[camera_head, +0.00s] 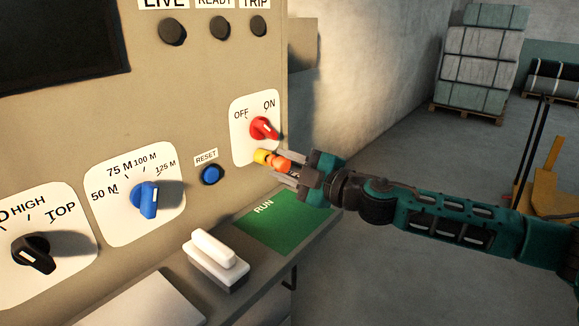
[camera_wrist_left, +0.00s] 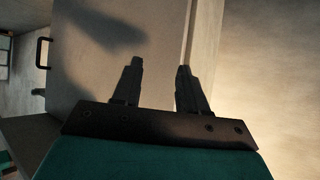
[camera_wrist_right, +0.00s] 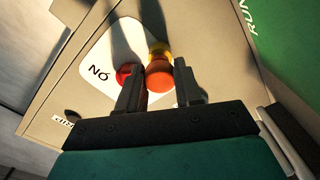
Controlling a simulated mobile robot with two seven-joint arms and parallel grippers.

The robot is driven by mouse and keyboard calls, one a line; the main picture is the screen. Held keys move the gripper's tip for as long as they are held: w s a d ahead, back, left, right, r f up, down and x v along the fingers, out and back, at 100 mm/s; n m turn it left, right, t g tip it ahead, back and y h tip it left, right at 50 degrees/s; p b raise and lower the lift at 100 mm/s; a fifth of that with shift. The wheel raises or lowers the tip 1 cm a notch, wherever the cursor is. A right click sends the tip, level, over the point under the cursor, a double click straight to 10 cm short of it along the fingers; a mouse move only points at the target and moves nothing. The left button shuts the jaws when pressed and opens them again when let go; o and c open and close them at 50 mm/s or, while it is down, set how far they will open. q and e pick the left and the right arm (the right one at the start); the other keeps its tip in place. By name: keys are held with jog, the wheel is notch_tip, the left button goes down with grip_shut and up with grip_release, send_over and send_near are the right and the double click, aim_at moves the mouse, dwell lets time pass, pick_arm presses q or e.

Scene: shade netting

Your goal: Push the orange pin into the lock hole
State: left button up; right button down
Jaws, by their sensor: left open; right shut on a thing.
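The orange pin (camera_head: 281,163) is between the fingers of my right gripper (camera_head: 286,169), in front of the panel below the red OFF/ON knob (camera_head: 264,128). A yellow piece (camera_head: 262,157) sits at the pin's panel-side end, against the white plate (camera_head: 240,150); I cannot tell whether it belongs to the pin or the lock. In the right wrist view the orange pin (camera_wrist_right: 159,77) shows between the fingertips, with the yellow piece (camera_wrist_right: 160,50) beyond it. The lock hole itself is hidden. My left gripper (camera_wrist_left: 157,75) is open and empty beside a cabinet face.
The blue RESET button (camera_head: 211,174) and blue selector (camera_head: 146,199) are left of the pin. A white-handled block (camera_head: 213,248) and the green RUN patch (camera_head: 280,226) are below.

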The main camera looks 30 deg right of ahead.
jog(key=shift+w+a, duration=0.1)
jog(key=shift+w, duration=0.2)
jog(key=c, duration=0.7)
grip_release()
jog(key=shift+o, duration=0.2)
jog(key=shift+s+d+f+b, duration=0.2)
jog(key=shift+s+b, duration=0.2)
jog(key=shift+s, duration=0.05)
jog(key=b+v, duration=0.1)
jog(key=v, duration=0.1)
jog(key=shift+s+d+f+b, duration=0.1)
jog(key=shift+s+d+b, duration=0.05)
jog(key=shift+s+b, duration=0.2)
jog(key=shift+s+d+b, duration=0.2)
jog(key=shift+s+b, duration=0.3)
jog(key=shift+s, duration=0.2)
jog(key=shift+s+d+b, duration=0.35)
jog(key=shift+s, duration=0.2)
jog(key=p, duration=0.2)
send_near(287, 168)
jog(key=shift+r+v, duration=0.25)
jog(key=shift+v, duration=0.85)
